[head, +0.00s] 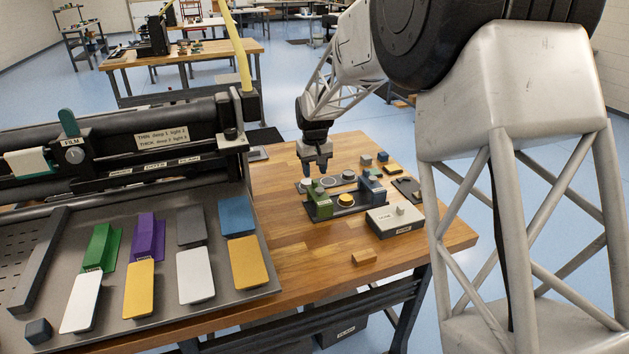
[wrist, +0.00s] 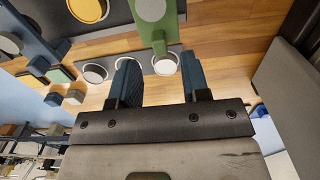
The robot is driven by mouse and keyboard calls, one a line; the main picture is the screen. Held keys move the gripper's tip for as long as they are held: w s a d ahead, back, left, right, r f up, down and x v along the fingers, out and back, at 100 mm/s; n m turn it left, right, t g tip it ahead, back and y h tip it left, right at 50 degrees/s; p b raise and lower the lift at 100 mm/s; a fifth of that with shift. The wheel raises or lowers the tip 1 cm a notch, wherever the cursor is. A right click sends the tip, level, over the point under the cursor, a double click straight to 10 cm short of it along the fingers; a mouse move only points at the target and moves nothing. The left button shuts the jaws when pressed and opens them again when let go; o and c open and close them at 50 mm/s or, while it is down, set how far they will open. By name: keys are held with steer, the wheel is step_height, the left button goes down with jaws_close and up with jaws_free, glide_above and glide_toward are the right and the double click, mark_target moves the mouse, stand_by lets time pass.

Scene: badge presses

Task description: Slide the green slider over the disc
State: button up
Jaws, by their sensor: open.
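The green slider (head: 318,202) sits at the left end of a dark press base (head: 350,209). The yellow-topped disc (head: 345,200) is in the middle of that base, to the slider's right and apart from it. My gripper (head: 317,171) is open and empty, pointing down near the green slider. In the wrist view my gripper (wrist: 157,78) has its blue fingers apart, close to the slider's near end; contact cannot be told.
A blue block (head: 372,191) stands at the base's right end. A row of round pieces (head: 328,181) lies behind it. A grey box with a knob (head: 396,220) stands at the front right. A large machine with coloured cards (head: 100,248) fills the left. The front wood is mostly clear.

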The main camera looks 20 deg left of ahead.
mark_target(314, 180)
steer(key=shift+f, duration=2.1)
jaws_close()
